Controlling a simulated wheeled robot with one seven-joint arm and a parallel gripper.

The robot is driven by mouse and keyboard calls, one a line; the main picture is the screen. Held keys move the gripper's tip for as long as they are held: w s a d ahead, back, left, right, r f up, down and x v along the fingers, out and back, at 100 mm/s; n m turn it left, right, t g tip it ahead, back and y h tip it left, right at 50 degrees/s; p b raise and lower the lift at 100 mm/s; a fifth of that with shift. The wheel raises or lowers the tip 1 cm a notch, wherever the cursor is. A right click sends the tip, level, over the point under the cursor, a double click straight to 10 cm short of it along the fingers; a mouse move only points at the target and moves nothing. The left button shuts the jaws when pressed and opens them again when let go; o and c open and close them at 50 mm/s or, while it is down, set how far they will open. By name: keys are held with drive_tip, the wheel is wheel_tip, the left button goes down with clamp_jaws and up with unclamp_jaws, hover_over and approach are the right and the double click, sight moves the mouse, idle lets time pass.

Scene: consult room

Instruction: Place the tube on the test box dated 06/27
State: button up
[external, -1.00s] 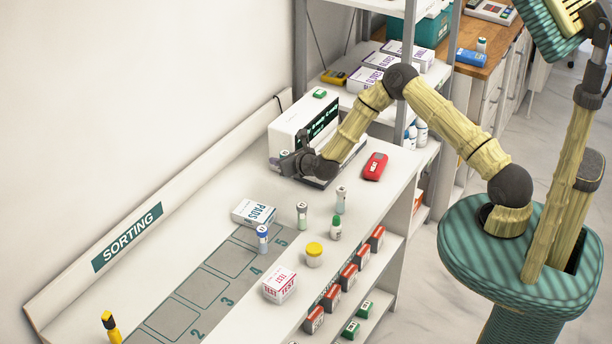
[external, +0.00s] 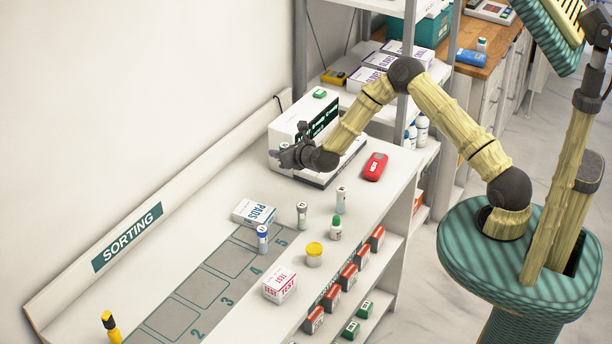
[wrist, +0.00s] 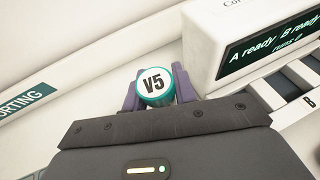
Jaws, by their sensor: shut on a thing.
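My gripper (external: 287,156) is in front of the white device at the back of the counter. In the wrist view my gripper (wrist: 158,92) is shut on a tube (wrist: 155,84) with a teal-rimmed white cap marked V5. The tube's body is hidden below the cap. A white box with red TEST lettering (external: 279,287) stands at the front part of the counter, well away from my gripper. Its date cannot be read here.
The device (wrist: 240,40) has a screen reading "A ready B ready". A PADS box (external: 254,213), several tubes, a yellow-capped jar (external: 314,255), a green-capped bottle (external: 336,229) and a red handheld thing (external: 375,167) stand on the counter. Numbered squares (external: 205,288) run along it.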

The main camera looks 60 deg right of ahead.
drive_tip(key=s+a+r+n+y+b, duration=0.2)
drive_tip(key=s+a+y, duration=0.1)
drive_tip(key=a, duration=0.6)
drive_tip(key=s+a+r+n+y+b, duration=0.1)
drive_tip(key=s+a+n+y+b, duration=0.15)
drive_tip(key=a, duration=0.75)
wheel_tip(320, 180, up, 3)
drive_tip(key=n+g+y+b, duration=0.2)
drive_tip(key=n+y+b, duration=0.1)
drive_tip(key=n+y, duration=0.3)
hover_over(273, 278)
drive_tip(key=shift+r, duration=0.15)
wheel_tip(273, 278, down, 6)
drive_tip(key=shift+p, duration=0.45)
drive_tip(key=shift+f, duration=0.25)
drive_tip(key=shift+f, duration=1.75)
